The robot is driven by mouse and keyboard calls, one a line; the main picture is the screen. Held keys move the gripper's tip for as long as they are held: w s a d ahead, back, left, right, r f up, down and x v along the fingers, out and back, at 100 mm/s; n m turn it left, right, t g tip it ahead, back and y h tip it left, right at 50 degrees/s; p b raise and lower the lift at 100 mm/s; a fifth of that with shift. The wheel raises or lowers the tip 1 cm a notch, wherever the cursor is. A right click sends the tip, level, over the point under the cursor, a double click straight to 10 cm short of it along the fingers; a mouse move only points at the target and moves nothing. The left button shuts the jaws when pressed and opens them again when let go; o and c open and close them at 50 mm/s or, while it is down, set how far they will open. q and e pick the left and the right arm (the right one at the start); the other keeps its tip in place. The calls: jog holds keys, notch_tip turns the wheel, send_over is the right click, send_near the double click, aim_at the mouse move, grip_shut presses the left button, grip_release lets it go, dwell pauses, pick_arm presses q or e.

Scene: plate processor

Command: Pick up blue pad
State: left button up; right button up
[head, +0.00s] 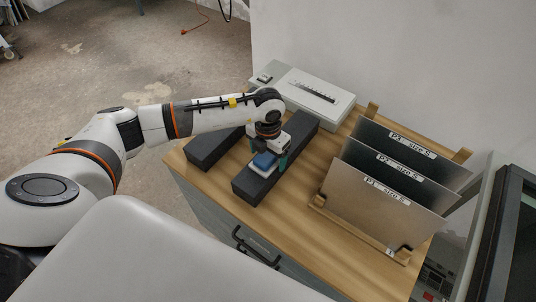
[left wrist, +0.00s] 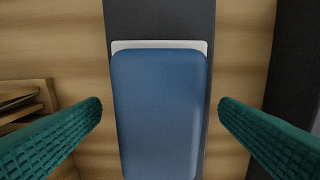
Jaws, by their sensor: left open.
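The blue pad (head: 264,161) lies on a long dark block on the wooden cabinet top. It also shows large in the left wrist view (left wrist: 160,110), with a thin white edge behind its far end. My left gripper (head: 269,160) is over the pad, pointing down. In the left wrist view its two green ridged fingers (left wrist: 160,105) are open, one on each side of the pad, with a gap on both sides. The gripper partly hides the pad in the head view. My right gripper is not in view.
The dark block (head: 303,129) under the pad runs diagonally, with another dark block (head: 208,148) to its left. A rack holding metal plates labelled P1 (head: 375,205), P2 and P3 stands to the right. A white box (head: 310,95) sits behind.

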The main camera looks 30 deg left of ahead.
aim_at(268, 154)
pick_arm(q)
jog(key=shift+f, duration=0.1)
jog(key=shift+c, duration=0.6)
jog(key=c, duration=1)
notch_tip(268, 154, up, 10)
jog(key=b, duration=0.2)
jog(key=shift+f+b, duration=0.1)
jog(key=shift+b, duration=0.2)
jog(key=shift+r, duration=0.2)
jog(key=o, duration=0.3)
jog(key=shift+c, duration=0.9)
jog(key=shift+f, duration=0.1)
